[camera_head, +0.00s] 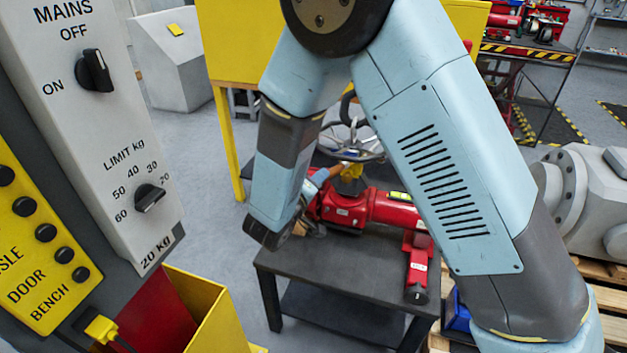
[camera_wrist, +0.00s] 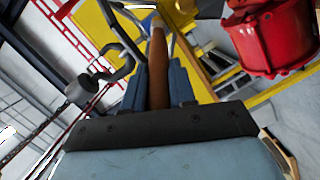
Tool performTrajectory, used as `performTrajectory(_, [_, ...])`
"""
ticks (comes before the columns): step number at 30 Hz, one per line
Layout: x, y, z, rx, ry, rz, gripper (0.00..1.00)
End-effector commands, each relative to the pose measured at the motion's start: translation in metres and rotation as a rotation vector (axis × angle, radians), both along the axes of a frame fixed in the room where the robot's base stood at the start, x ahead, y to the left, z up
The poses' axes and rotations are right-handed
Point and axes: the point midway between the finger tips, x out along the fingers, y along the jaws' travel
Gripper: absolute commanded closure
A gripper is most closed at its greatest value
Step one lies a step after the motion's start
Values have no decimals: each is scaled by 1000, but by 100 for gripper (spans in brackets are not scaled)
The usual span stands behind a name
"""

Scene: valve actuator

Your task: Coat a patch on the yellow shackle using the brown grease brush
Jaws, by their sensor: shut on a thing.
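My gripper (camera_head: 312,192) is shut on the brown grease brush (camera_head: 333,172), beside the red valve actuator (camera_head: 385,208). In the wrist view the brush's brown handle (camera_wrist: 158,62) stands between the two blue fingers of my gripper (camera_wrist: 158,80) and points away from the camera. The bristles are not clear in either view.
The actuator lies on a dark table (camera_head: 340,265). A spoked handwheel (camera_head: 350,140) stands just behind the shackle. A control panel (camera_head: 100,110) fills the left, with a yellow bin (camera_head: 215,320) below it. A grey machine (camera_head: 590,195) sits on pallets at right.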

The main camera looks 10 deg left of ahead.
Motion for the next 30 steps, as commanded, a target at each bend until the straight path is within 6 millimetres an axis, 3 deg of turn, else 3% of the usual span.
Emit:
performTrajectory(14, [-3, -27, 0, -1, 0, 0, 100])
performTrajectory(30, [0, 2, 0, 0, 0, 1, 100])
